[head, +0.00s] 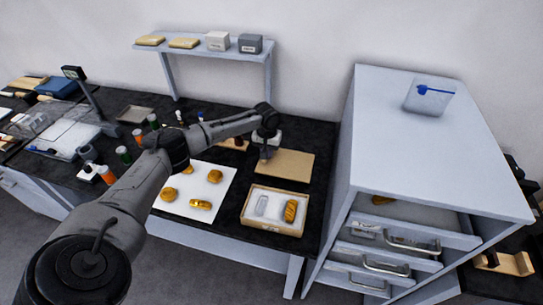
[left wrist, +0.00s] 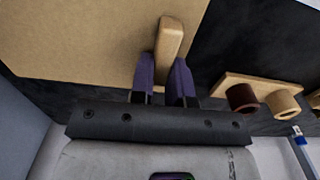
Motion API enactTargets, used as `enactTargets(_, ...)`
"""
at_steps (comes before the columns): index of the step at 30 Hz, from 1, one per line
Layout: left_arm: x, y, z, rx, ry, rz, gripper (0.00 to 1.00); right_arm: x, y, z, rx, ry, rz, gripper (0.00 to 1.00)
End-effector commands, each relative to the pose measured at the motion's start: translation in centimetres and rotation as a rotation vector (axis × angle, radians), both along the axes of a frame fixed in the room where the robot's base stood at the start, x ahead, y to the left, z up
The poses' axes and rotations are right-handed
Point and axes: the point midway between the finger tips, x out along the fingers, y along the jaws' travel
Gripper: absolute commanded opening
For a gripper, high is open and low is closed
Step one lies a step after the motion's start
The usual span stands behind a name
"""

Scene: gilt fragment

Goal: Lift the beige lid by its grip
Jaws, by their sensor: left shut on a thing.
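The beige lid (head: 290,164) is a flat rectangular panel over the dark worktop, behind the open beige box. It also fills the upper left of the left wrist view (left wrist: 75,45). Its grip is a pale wooden bar (left wrist: 171,36) standing out from the panel. My left gripper (left wrist: 164,72) has its two purple-dark fingers on either side of the grip's end, shut on it. In the head view the left gripper (head: 266,154) is at the lid's left part and hides the grip. I cannot tell whether the lid touches the worktop. My right gripper is not in view.
The open beige box (head: 275,228) holds a clear piece and a gold piece. A white sheet (head: 222,185) with several gold fragments lies left of it. A grey drawer cabinet (head: 400,150) stands right. A wooden holder with round cups (left wrist: 262,84) is near the gripper.

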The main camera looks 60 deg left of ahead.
Motion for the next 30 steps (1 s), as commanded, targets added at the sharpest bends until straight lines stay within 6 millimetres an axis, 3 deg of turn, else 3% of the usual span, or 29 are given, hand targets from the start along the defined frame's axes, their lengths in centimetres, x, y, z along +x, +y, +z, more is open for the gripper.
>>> enactTargets(6,0.0,0.0,4.2,0.0,-0.003,-0.001,0.0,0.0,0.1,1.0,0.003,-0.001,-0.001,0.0)
enactTargets(12,0.1,0.0,7.1,0.0,-0.003,-0.001,0.0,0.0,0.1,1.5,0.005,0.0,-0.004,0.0)
enactTargets(20,0.0,0.0,9.6,-0.001,-0.001,-0.001,0.0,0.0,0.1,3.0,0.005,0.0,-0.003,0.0)
enactTargets(30,0.0,0.0,11.9,0.0,0.001,0.0,0.0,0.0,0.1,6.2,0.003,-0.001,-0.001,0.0)
